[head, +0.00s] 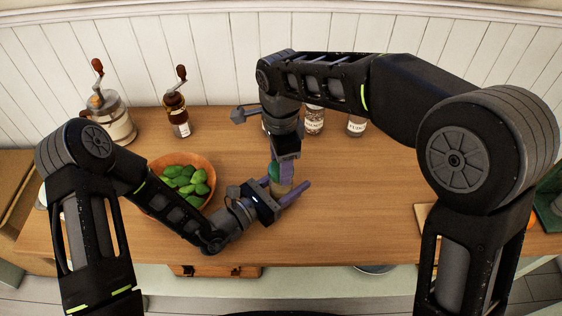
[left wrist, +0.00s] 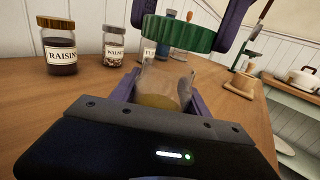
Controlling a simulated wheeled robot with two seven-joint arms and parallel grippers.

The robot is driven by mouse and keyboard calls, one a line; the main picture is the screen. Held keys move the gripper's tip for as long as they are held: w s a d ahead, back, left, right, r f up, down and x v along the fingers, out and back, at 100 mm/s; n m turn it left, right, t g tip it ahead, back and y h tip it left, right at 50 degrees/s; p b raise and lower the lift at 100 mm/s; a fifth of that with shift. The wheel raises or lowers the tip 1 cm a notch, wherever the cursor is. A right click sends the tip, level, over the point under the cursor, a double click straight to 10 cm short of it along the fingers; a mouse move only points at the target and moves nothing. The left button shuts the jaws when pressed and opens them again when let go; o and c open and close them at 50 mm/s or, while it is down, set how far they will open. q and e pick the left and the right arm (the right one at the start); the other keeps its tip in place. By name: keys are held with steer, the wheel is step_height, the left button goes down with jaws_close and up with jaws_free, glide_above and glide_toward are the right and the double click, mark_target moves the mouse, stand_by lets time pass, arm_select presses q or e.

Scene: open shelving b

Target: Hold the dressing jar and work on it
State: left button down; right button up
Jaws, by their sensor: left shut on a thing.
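The dressing jar (left wrist: 160,88) is a clear jar with yellowish contents, upright above the counter. My left gripper (head: 280,196) is shut on its body, one finger on each side, and it also shows in the left wrist view (left wrist: 158,100). A green ridged lid (left wrist: 180,34) is over the jar's mouth, slightly to the right in the left wrist view. My right gripper (left wrist: 188,18) reaches down from above with its purple fingers on both sides of the lid. In the head view the right gripper (head: 284,160) hides most of the lid. Whether lid and jar touch is unclear.
A wooden bowl (head: 206,163) of green produce stands left of my left gripper. A raisin jar (left wrist: 60,46), a walnut jar (left wrist: 113,44) and other jars stand at the back. Two hand grinders (head: 176,105) stand back left. The counter (head: 355,190) right of the jar is clear.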

mark_target(281, 190)
steer(key=shift+f, duration=0.85)
steer(key=shift+f, duration=0.55)
stand_by(0.4)
